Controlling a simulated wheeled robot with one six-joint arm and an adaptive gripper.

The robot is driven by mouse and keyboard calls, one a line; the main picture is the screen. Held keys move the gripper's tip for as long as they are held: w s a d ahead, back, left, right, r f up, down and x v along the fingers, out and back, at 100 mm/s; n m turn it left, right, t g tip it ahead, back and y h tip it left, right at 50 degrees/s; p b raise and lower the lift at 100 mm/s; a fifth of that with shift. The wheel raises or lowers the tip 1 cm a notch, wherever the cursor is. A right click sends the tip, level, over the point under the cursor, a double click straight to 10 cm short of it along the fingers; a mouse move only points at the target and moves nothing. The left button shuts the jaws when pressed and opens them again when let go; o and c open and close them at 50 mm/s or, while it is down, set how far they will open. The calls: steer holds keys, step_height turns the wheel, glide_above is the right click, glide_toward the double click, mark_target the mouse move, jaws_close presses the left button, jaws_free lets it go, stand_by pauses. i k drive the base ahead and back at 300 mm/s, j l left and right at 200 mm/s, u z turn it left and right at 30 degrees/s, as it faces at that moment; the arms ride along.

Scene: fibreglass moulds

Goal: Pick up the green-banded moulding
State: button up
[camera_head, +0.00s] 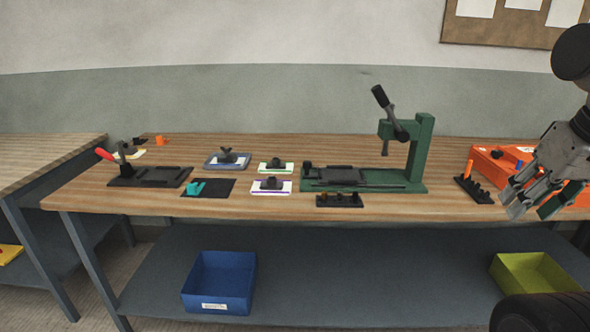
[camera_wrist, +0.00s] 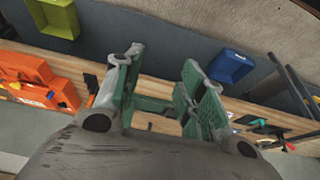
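A small dark moulding (camera_head: 276,164) sits on a white card with a green border (camera_head: 289,171) near the middle of the bench in the head view. It is small there, and I cannot tell whether the green band is on the piece itself. A similar dark moulding (camera_head: 271,184) sits on a purple-bordered card just in front of it.
A green lever press (camera_head: 421,150) stands right of the cards. A blue-grey tray (camera_head: 211,165) with a dark knobbed piece lies behind left, a red-handled clamp fixture (camera_head: 150,176) further left. An orange case (camera_head: 484,166) and black peg rack (camera_head: 474,190) are near my gripper. Bins stand below.

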mark_target(274, 167)
steer(key=i+j, duration=0.65)
steer(key=j, duration=0.2)
steer(key=i+j, duration=0.7)
steer(key=j, duration=0.1)
